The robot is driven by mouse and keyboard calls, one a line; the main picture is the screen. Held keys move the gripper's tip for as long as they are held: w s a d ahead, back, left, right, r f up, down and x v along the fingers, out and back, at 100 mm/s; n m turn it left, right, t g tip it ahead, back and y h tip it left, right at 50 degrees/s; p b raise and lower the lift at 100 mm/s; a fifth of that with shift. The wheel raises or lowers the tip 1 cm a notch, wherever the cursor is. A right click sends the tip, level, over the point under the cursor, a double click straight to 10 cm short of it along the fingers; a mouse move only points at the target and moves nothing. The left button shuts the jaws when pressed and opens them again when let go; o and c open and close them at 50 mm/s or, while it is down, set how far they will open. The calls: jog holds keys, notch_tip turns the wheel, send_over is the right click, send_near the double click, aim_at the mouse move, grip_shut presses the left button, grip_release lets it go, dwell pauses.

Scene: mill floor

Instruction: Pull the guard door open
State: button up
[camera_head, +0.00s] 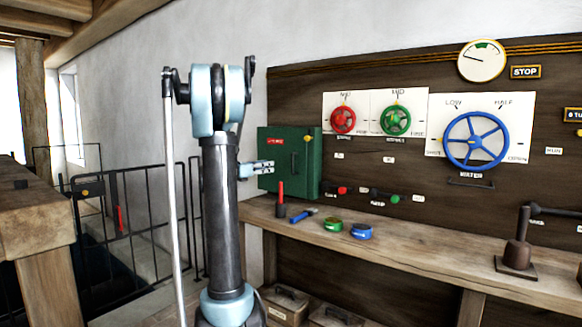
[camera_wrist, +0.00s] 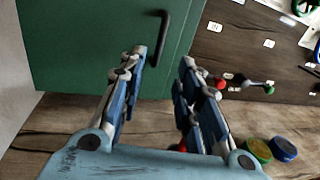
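The guard door appears to be the green front (camera_head: 272,150) of a box on the bench at the wall. It looks closed, with a red label and a dark upright bar handle (camera_head: 293,163). In the wrist view the green panel (camera_wrist: 85,45) fills the upper left, and the handle (camera_wrist: 161,38) stands ahead, between the lines of the two fingers. My gripper (camera_wrist: 161,62) is open and empty, its fingers apart, with the handle beyond the tips. In the head view my gripper (camera_head: 268,168) is in front of the door, left of the handle. Contact cannot be told.
The wooden bench (camera_head: 430,255) runs right below a panel with red, green and blue (camera_head: 474,141) wheels. A red upright stick (camera_head: 281,200), a blue-handled tool (camera_head: 304,214), a green tin (camera_head: 333,225) and a blue tin (camera_head: 361,232) are on it. Black railing (camera_head: 150,215) stands left.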

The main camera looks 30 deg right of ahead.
aim_at(292, 171)
jog(key=w+d, duration=0.1)
jog(key=d, duration=0.4)
jog(key=w+d, duration=0.1)
jog(key=d, duration=0.4)
jog(key=w+d, duration=0.1)
jog(key=d, duration=0.5)
jog(key=shift+w, duration=0.1)
grip_shut()
